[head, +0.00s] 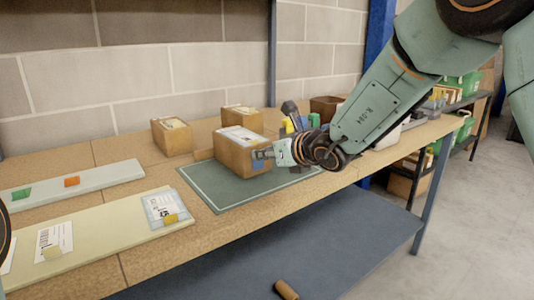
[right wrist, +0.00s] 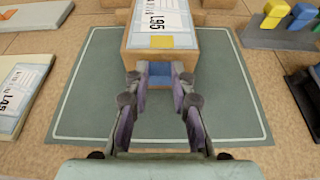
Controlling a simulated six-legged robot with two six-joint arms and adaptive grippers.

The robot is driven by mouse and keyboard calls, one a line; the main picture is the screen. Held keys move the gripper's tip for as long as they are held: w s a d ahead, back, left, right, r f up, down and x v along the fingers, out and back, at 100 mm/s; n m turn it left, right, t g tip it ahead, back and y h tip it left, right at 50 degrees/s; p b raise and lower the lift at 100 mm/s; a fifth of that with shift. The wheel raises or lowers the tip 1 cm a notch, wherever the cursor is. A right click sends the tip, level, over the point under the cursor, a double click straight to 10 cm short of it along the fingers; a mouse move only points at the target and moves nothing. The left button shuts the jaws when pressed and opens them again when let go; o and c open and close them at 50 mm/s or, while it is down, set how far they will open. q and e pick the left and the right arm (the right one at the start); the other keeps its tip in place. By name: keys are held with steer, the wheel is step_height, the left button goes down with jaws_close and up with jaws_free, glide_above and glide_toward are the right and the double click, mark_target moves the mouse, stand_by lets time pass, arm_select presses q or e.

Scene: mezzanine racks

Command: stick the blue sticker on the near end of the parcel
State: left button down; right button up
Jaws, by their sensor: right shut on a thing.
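The parcel (head: 240,158) is a brown box with a white label on top, standing on a green mat (head: 222,200). In the right wrist view the parcel (right wrist: 128,38) shows its label and a yellow square on top, with its near end facing me. The blue sticker (right wrist: 160,70) shows between the fingertips, at the parcel's near end. My right gripper (right wrist: 160,78) is shut on the blue sticker; it also shows in the head view (head: 264,154), right up at that end. Whether the sticker clings to the cardboard I cannot tell. My left gripper is not in view.
Two smaller boxes (head: 172,136) (head: 242,119) stand behind the parcel. A pale strip (head: 115,176) with green and orange pieces and a yellowish board (head: 115,222) with labels lie to the left. Blue and yellow pieces (right wrist: 275,10) stand at the right. The mat's front part is clear.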

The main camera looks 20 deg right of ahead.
steer(key=shift+b, duration=0.35)
stand_by(0.8)
steer(key=o, duration=0.7)
steer(key=shift+o, duration=0.2)
steer(key=o, duration=0.3)
steer(key=shift+s+d+f+b, duration=0.1)
steer(key=shift+s+d+b, duration=0.1)
steer(key=shift+s+b, duration=0.4)
steer(key=shift+s+d+b, duration=0.3)
steer(key=shift+s+b, duration=0.35)
steer(key=shift+s, duration=0.25)
steer(key=shift+s+d+b, duration=0.35)
steer(key=shift+s+b, duration=0.3)
steer(key=shift+s, duration=0.2)
steer(key=shift+s+d+b, duration=0.3)
steer(key=shift+s+b, duration=0.35)
steer(key=shift+s, duration=0.25)
